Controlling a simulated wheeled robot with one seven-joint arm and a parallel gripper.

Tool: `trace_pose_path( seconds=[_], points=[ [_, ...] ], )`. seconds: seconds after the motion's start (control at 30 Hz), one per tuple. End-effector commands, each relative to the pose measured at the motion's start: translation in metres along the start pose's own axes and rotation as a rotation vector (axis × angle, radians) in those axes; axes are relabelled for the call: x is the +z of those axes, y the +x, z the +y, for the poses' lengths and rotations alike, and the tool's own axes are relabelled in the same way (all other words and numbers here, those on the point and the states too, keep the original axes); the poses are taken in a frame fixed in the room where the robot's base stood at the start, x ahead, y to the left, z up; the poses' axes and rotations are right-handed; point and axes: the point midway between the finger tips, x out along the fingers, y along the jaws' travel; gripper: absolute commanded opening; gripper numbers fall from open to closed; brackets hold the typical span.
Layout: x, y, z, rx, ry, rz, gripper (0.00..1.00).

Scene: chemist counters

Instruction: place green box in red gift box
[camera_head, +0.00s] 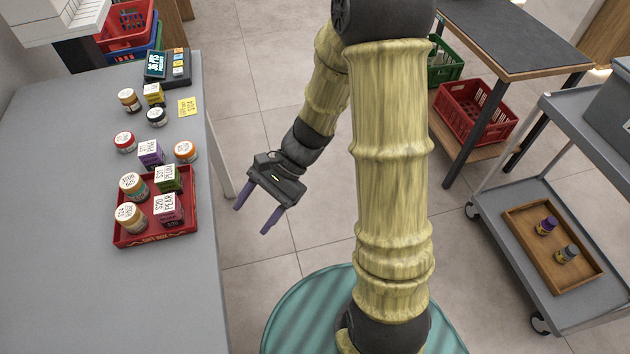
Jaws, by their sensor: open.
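The red gift box (156,239) is a shallow open tray on the grey counter at the left, with lettering on its front wall. The green box (172,184), with a white label on top, stands inside the gift box at its far right corner. My gripper (255,217) is open and empty, with purple fingers pointing down. It is to the right of the gift box, past the counter's edge and apart from everything.
A purple box (150,153) and an orange-lidded jar (185,151) stand just behind the gift box. More jars and a yellow box (153,94) are farther back. The near counter (110,300) is clear. A cart (570,315) with a wooden tray stands at the right.

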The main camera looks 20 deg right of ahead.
Motion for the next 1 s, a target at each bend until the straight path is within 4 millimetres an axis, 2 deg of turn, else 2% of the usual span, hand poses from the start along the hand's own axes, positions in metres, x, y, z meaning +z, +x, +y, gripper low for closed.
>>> trace_pose_path(
  seconds=[0.1, 0.23, 0.4, 0.5, 0.63, 0.87, 1.0],
  points=[
    [-0.009, -0.018, 0.034, 0.151, -0.199, 0.224, 0.60],
    [-0.022, -0.048, 0.058, 0.298, -0.433, 0.456, 0.60],
    [-0.030, -0.093, 0.067, 0.449, -0.743, 0.723, 0.60],
    [-0.030, -0.110, 0.065, 0.499, -0.869, 0.819, 0.60],
    [-0.030, -0.117, 0.064, 0.525, -0.933, 0.862, 0.60],
    [-0.030, -0.118, 0.064, 0.525, -0.933, 0.861, 0.60],
    [-0.024, -0.123, 0.062, 0.525, -0.931, 0.861, 0.60]
  ],
)
